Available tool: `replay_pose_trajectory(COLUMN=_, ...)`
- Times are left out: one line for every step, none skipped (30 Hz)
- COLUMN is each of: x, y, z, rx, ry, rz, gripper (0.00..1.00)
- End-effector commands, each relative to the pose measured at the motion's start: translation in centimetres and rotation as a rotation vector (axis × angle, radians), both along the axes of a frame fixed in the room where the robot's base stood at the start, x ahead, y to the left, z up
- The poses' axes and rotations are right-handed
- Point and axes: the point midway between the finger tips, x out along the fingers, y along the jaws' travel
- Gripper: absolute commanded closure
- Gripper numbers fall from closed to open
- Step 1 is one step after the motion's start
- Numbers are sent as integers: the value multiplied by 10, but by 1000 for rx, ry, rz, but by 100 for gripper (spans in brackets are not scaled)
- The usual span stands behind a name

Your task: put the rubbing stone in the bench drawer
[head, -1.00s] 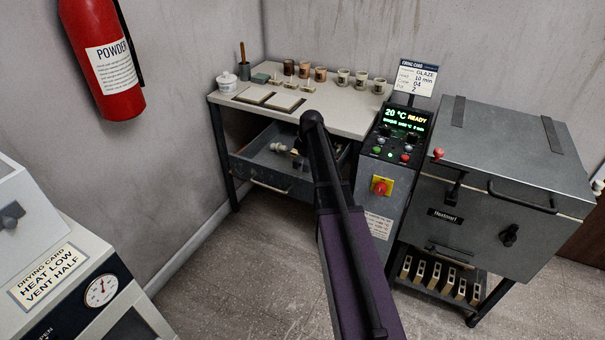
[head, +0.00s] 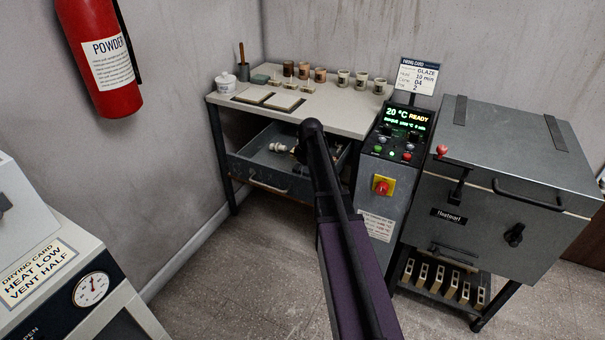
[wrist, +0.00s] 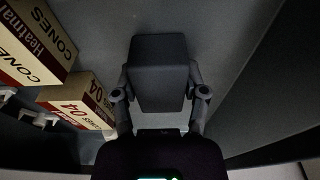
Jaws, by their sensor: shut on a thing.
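The rubbing stone, a dark grey block (wrist: 158,62), is between the fingers of my gripper (wrist: 161,88) in the wrist view. My gripper is shut on it, over the grey floor of the drawer. The bench drawer (head: 256,176) stands open under the bench top in the head view. My arm hides part of the drawer, the gripper and the stone there. Whether the stone touches the drawer floor I cannot tell.
Boxes of cones (wrist: 78,97) lie left of the stone inside the drawer. The bench top (head: 345,118) carries cups, a lidded jar (head: 226,83) and tiles. The control cabinet (head: 385,190) and kiln (head: 490,190) stand right of the bench. Drawer floor beside the stone looks clear.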

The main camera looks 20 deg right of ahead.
Motion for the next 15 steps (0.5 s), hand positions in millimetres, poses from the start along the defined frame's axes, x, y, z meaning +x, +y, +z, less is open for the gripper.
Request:
replay_pose_trajectory(x=0, y=0, z=0, rx=0, ry=0, rz=0, gripper=88)
replay_pose_trajectory(x=0, y=0, z=0, rx=0, ry=0, rz=0, gripper=88)
replay_pose_trajectory(x=0, y=0, z=-1, rx=0, ry=0, rz=0, gripper=88)
replay_pose_trajectory(x=0, y=0, z=-1, rx=0, ry=0, rz=0, gripper=88)
replay_pose_trajectory(x=0, y=0, z=-2, rx=0, ry=0, rz=0, gripper=88)
replay_pose_trajectory(x=0, y=0, z=-3, rx=0, ry=0, rz=0, gripper=88)
replay_pose_trajectory(x=0, y=0, z=-4, rx=0, ry=0, rz=0, gripper=88)
replay_pose_trajectory(x=0, y=0, z=-3, rx=0, ry=0, rz=0, gripper=38)
replay_pose_trajectory(x=0, y=0, z=-3, rx=0, ry=0, rz=0, gripper=26)
replay_pose_trajectory(x=0, y=0, z=-3, rx=0, ry=0, rz=0, gripper=17)
replay_pose_trajectory(x=0, y=0, z=-3, rx=0, ry=0, rz=0, gripper=9)
replay_pose_trajectory(x=0, y=0, z=-3, rx=0, ry=0, rz=0, gripper=9)
replay_pose_trajectory(x=0, y=0, z=-3, rx=0, ry=0, rz=0, gripper=9)
replay_pose_trajectory(x=0, y=0, z=-3, rx=0, ry=0, rz=0, gripper=9)
replay_pose_trajectory(x=0, y=0, z=-3, rx=0, ry=0, rz=0, gripper=9)
